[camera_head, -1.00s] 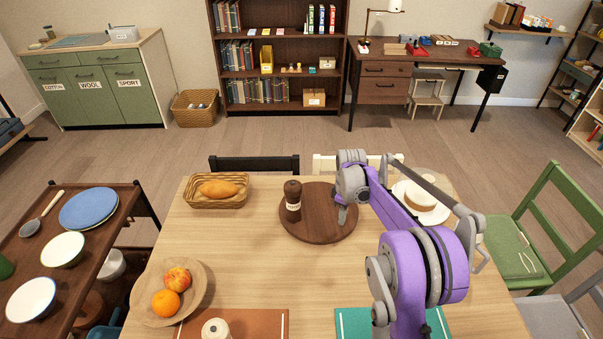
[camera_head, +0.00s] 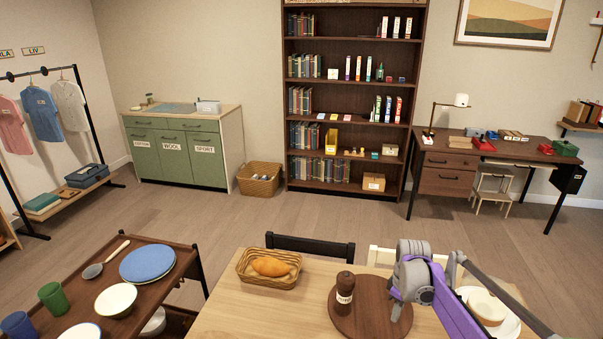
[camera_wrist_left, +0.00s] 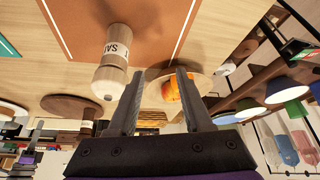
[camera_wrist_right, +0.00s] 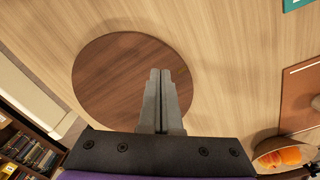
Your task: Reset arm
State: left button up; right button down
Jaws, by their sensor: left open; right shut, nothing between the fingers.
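My right gripper (camera_head: 397,308) is over the round dark wooden board (camera_head: 372,322) on the table, just right of the dark pepper mill (camera_head: 345,290). In the right wrist view its fingers (camera_wrist_right: 161,90) are together with nothing between them, in front of the board (camera_wrist_right: 110,75). My left gripper (camera_wrist_left: 157,90) shows only in its own wrist view. Its fingers are apart and empty, with a salt shaker (camera_wrist_left: 112,72) beside the left finger and the fruit plate (camera_wrist_left: 195,80) beyond the fingertips.
A bread basket (camera_head: 250,277) stands left of the mill. A white plate with a bowl (camera_head: 487,308) is right of my right arm. A dark trolley (camera_head: 75,318) with dishes stands at left. Chair backs (camera_head: 312,247) line the table's far edge.

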jog(key=s+a+r+m+t, duration=0.1)
jog(key=s+a+r+m, duration=0.1)
jog(key=s+a+r, duration=0.4)
jog(key=s+a+f+m+t, duration=0.1)
jog(key=s+a+m+t, duration=0.1)
jog(key=s, duration=0.9)
jog(key=s+a+f+m+t, duration=0.1)
jog(key=s+a+m, duration=0.3)
jog(key=s, duration=0.8)
jog(key=shift+s+a+t, duration=0.25)
jog(key=shift+a+t, duration=0.1)
jog(key=shift+t, duration=0.25)
jog(key=w+r+m+g, duration=0.1)
jog(key=w+r, duration=0.3)
jog(key=w, duration=0.3)
jog(key=m+g+b, duration=0.1)
jog(key=m+g, duration=0.2)
jog(key=g, duration=0.1)
send_over(360, 334)
notch_tip(360, 334, down, 8)
jog(key=shift+w+f+b, duration=0.1)
jog(key=shift+f+b, duration=1.65)
jog(key=shift+f, duration=1.55)
